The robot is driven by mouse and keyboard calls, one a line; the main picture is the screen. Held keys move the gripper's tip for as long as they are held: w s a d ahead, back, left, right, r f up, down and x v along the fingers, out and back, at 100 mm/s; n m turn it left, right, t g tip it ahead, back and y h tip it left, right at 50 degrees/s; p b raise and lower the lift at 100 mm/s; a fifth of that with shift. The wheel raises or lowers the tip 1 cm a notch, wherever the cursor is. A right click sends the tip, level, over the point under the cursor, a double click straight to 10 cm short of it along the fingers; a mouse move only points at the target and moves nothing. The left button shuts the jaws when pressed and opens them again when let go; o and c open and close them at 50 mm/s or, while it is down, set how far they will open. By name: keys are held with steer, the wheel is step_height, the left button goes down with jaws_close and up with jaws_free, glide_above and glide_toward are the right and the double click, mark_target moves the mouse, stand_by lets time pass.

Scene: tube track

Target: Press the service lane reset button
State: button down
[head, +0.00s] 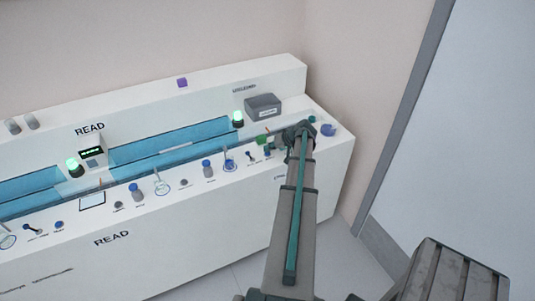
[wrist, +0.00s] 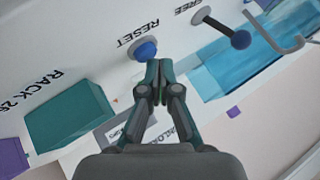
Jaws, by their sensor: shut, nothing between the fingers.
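The round blue button (wrist: 143,50) with a light collar sits beside the printed word RESET on the white panel in the wrist view. My gripper (wrist: 153,66) is shut and empty, its fingertips right at the edge of the button in the picture. I cannot tell whether they touch it. In the head view my gripper (head: 277,146) is low over the right end of the white bench (head: 310,160), partly hidden by my own arm.
In the wrist view, a lever with a dark ball knob (wrist: 240,39), a bent grey rod (wrist: 285,45) and a teal block (wrist: 68,112) stand near the button. In the head view, a grey box (head: 263,107) and a green-lit lamp (head: 238,118) stand behind my gripper.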

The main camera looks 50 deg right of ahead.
mark_target(269, 153)
steer(key=shift+f+b, duration=0.4)
steer(key=shift+f, duration=0.05)
stand_by(0.3)
steer(key=shift+r, duration=0.95)
steer(key=shift+r+p, duration=0.85)
steer(key=shift+r, duration=1.7)
